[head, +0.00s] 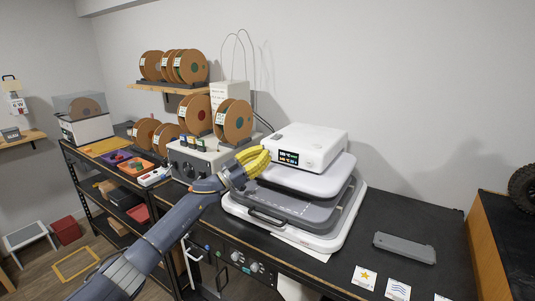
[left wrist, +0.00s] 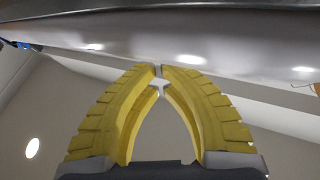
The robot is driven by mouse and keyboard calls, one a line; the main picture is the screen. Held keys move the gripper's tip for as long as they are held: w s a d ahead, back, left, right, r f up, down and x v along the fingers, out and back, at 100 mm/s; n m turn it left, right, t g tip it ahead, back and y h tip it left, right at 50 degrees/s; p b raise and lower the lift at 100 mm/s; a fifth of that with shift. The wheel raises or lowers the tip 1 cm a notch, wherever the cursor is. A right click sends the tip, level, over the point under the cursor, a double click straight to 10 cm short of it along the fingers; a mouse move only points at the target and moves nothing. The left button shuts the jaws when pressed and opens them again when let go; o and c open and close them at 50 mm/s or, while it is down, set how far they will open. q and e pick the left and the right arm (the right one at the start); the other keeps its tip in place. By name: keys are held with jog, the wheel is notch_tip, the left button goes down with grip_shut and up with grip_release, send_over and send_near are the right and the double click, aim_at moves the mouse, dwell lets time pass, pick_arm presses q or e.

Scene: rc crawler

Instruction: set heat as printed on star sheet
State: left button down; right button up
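A white heat press (head: 315,137) stands on the black bench. Its control box carries a small lit display (head: 289,158), too small to read surely, with a round knob beside it. The press's grey upper plate is raised above the lower one. A white sheet with an orange star (head: 365,277) lies flat at the bench's front, right of the press. My left gripper (head: 266,158) has yellow fingers close to the left front of the control box; contact cannot be told. In the left wrist view its fingertips (left wrist: 160,72) nearly meet with nothing between, below a glossy pale surface.
A sheet with blue waves (head: 397,289) lies right of the star sheet. A grey flat block (head: 404,247) lies behind them. Brown spools (head: 233,120) and a grey machine (head: 199,158) stand left of the press.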

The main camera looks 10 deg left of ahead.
pick_arm(q)
jog(key=shift+w, duration=0.15)
dwell(1.3)
jog(key=shift+w+d, duration=0.15)
jog(key=shift+w, duration=0.1)
jog(key=shift+w+d, duration=0.15)
jog(key=shift+w, duration=0.3)
dwell(0.9)
jog(key=shift+s, duration=0.1)
dwell(0.4)
jog(key=shift+s+a, duration=0.25)
jog(key=shift+s, duration=0.5)
jog(key=shift+s+a, duration=0.3)
jog(key=shift+s, duration=0.5)
jog(key=shift+s+a, duration=0.25)
jog(key=shift+s, duration=0.5)
jog(key=shift+s+a, duration=0.3)
jog(key=shift+s, duration=0.5)
jog(key=shift+f, duration=0.1)
